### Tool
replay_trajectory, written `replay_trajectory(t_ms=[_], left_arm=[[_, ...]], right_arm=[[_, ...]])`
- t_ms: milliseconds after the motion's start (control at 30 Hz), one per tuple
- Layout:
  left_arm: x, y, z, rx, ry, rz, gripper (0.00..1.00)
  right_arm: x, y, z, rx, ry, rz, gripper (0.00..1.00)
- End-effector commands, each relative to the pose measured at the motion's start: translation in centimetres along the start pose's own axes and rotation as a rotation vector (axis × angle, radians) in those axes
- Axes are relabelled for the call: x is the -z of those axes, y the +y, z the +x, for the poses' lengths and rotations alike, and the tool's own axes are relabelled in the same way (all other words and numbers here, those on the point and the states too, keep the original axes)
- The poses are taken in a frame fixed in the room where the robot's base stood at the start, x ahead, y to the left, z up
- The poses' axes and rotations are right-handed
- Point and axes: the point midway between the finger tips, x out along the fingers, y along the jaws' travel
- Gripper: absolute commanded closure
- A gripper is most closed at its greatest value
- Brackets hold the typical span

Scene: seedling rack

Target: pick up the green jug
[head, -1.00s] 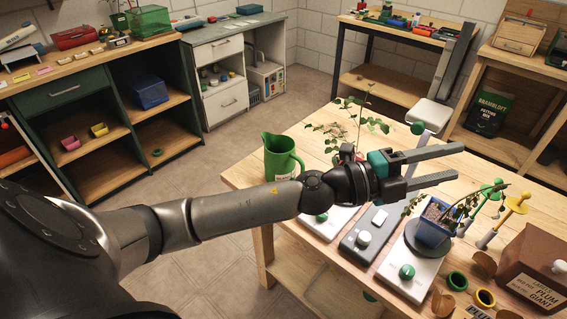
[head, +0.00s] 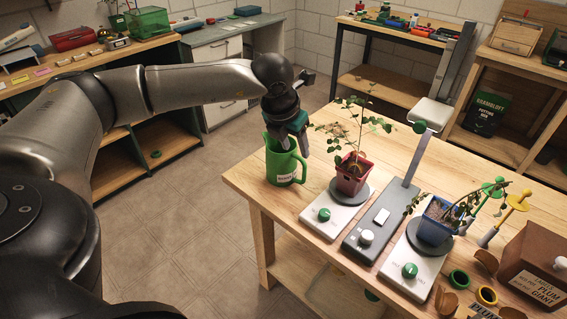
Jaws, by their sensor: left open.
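My left gripper (head: 287,142) points down over the jug's mouth from above. It is open. Its fingers overlap the jug's rim, and I cannot tell whether they touch it or how far they reach inside. The gripper hides part of the rim. My right gripper is not in view.
To the right of the jug stand a plant in a red pot (head: 351,175) on a white scale-like base, a grey lamp stand (head: 384,222) and a blue pot (head: 436,222) with a drooping plant. A brown box (head: 535,265) is at the far right. The table's left edge is close to the jug.

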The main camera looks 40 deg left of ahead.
Motion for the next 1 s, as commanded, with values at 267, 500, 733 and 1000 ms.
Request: replay_trajectory(t_ms=[267,500,733,1000], left_arm=[[0.1,-0.2,6.1,0.003,0.003,0.002,0.49],[0.1,-0.2,8.2,0.005,0.000,0.002,0.49],[0.2,-0.2,10.6,0.004,0.002,0.003,0.49],[0.2,-0.1,13.3,0.006,0.000,0.003,0.49]], right_arm=[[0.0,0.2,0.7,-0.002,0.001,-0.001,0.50],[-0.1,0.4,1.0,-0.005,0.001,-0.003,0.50],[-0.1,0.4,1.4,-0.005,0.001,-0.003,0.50],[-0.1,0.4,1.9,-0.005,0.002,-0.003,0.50]])
